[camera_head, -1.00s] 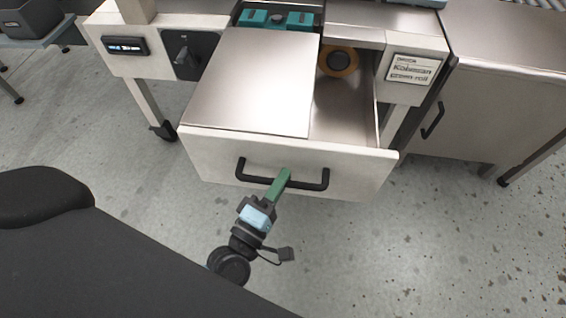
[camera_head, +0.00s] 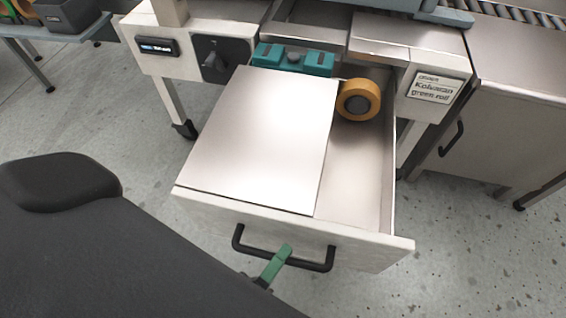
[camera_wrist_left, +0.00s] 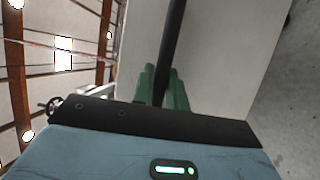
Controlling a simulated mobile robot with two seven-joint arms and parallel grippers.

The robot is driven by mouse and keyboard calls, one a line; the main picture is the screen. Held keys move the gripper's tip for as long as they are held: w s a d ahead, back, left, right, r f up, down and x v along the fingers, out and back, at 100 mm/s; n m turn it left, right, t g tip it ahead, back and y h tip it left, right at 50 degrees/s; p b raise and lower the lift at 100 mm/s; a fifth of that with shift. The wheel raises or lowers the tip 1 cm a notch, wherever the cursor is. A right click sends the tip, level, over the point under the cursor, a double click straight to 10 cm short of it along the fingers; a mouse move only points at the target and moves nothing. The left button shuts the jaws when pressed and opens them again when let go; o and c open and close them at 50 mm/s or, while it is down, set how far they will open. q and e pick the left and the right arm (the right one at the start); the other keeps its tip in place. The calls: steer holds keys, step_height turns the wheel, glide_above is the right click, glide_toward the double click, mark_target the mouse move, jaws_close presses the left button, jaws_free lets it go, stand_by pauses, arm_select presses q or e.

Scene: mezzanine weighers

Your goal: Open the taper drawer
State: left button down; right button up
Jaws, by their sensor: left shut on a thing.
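The taper drawer (camera_head: 370,247) is pulled well out of the steel cabinet in the head view. Its black bar handle (camera_head: 308,264) runs across the pale front panel, and it also shows in the wrist view (camera_wrist_left: 172,45). My left gripper (camera_head: 284,251) has green fingers and is shut on the handle near its middle. In the wrist view the fingers (camera_wrist_left: 161,88) stand on either side of the dark bar. My right gripper is in neither current view.
A steel plate (camera_head: 262,135) covers the drawer's left part. An orange roll (camera_head: 373,87) and a teal block (camera_head: 318,64) sit towards the back. A labelled panel (camera_head: 434,87) and a cabinet door (camera_head: 500,137) stand at the right. Speckled floor is clear at lower right.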

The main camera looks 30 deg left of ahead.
arm_select(q)
steer(key=shift+s, duration=0.25)
arm_select(e)
steer(key=shift+s, duration=0.35)
arm_select(q)
steer(key=c, duration=1.4)
jaws_free()
steer(key=shift+c, duration=0.2)
steer(key=shift+o, duration=0.2)
arm_select(e)
steer(key=shift+w, duration=0.25)
arm_select(q)
steer(key=shift+r, duration=0.15)
arm_select(e)
steer(key=shift+w+r, duration=0.2)
